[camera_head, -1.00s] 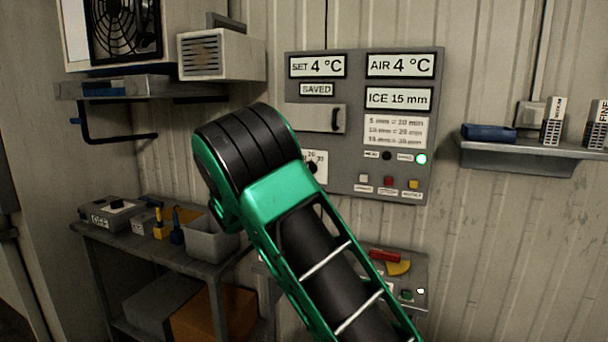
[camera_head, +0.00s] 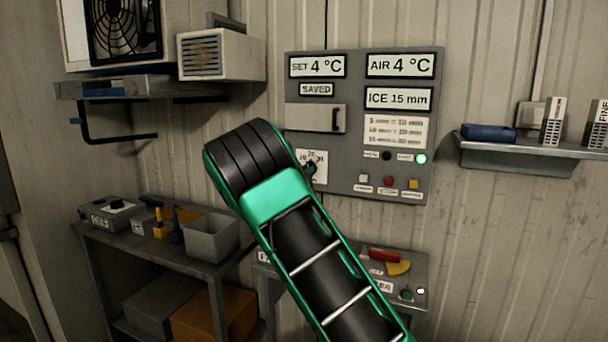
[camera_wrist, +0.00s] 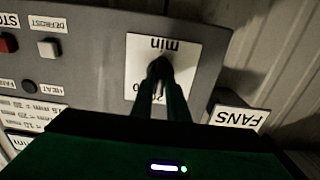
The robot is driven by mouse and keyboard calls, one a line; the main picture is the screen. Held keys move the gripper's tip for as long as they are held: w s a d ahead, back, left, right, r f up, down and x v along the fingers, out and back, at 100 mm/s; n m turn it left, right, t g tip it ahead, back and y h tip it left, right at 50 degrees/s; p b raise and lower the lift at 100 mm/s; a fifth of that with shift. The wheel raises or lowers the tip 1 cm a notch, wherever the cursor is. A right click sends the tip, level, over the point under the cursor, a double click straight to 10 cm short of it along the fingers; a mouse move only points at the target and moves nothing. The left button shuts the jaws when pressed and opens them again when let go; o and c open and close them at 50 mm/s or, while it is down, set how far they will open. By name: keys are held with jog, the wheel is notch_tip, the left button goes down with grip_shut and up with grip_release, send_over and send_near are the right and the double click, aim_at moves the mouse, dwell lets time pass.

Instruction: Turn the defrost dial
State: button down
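The defrost dial is a dark knob on a white plate marked "min" (camera_wrist: 175,45), at the lower left of the grey control panel (camera_head: 345,190). In the wrist view the plate appears upside down. My gripper (camera_wrist: 160,68) has its two green fingers at the knob, one on each side, with a narrow gap between them. Whether they press on it is unclear. In the head view the fingertips (camera_head: 311,167) cover much of the dial, so its pointer setting is hidden. The panel reads SET 4 °C, AIR 4 °C, ICE 15 mm and SAVED.
White, red and yellow buttons (camera_head: 388,182) sit right of the dial. A green lamp (camera_head: 421,159) is lit above them. A handled cover (camera_head: 315,118) is above the dial. A bench (camera_head: 100,237) stands left, a shelf (camera_head: 530,150) right, and a lower box (camera_head: 395,285) below.

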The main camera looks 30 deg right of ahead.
jog(key=shift+m, duration=4.4)
jog(key=c, duration=1.7)
grip_release()
jog(key=shift+f, duration=0.1)
jog(key=shift+s, duration=0.15)
jog(key=v, duration=1)
jog(key=shift+s+a, duration=0.1)
jog(key=shift+a, duration=0.2)
